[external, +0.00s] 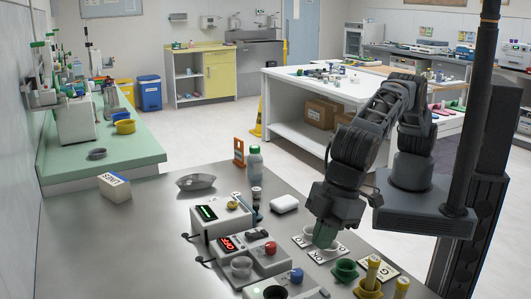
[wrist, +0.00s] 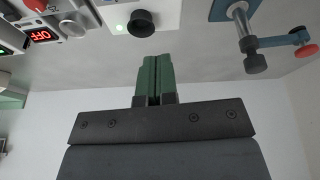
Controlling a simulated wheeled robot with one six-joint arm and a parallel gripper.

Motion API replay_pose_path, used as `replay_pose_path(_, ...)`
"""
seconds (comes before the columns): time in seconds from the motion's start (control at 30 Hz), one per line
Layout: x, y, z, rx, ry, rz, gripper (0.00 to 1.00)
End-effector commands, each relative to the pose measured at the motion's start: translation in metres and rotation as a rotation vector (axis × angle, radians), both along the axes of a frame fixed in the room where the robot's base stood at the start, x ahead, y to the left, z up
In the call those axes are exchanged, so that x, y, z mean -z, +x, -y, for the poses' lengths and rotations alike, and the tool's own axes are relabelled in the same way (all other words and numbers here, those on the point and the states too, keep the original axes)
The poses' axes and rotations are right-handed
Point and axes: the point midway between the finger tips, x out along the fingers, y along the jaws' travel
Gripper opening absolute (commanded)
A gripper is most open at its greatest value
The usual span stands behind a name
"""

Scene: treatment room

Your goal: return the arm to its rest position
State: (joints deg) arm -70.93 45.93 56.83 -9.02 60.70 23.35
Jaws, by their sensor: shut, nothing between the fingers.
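My arm (external: 355,145) reaches up from its base and bends down over the grey table. My gripper (external: 325,243) points down in the external view, with its green fingers low over a white marked card (external: 299,241). I cannot tell whether they touch it. In the wrist view, the green fingers (wrist: 153,80) lie side by side, closed together with nothing between them.
Close by are a green cup (external: 344,271), yellow cylinders (external: 372,272), a device with red display (external: 231,244), a white rounded case (external: 285,204) and a bottle (external: 254,163). A black knob (wrist: 142,22) and a blue-and-black clamp-like tool (wrist: 255,42) show in the wrist view.

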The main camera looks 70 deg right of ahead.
Motion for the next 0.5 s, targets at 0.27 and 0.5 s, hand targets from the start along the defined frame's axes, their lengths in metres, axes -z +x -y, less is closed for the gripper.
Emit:
replay_pose_path(0.27, 0.015, 0.038, 0.142, -0.021, -0.152, -0.084, 0.00)
replay_pose_path(0.5, -0.017, 0.073, 0.329, 0.191, -0.136, -0.132, 0.00)
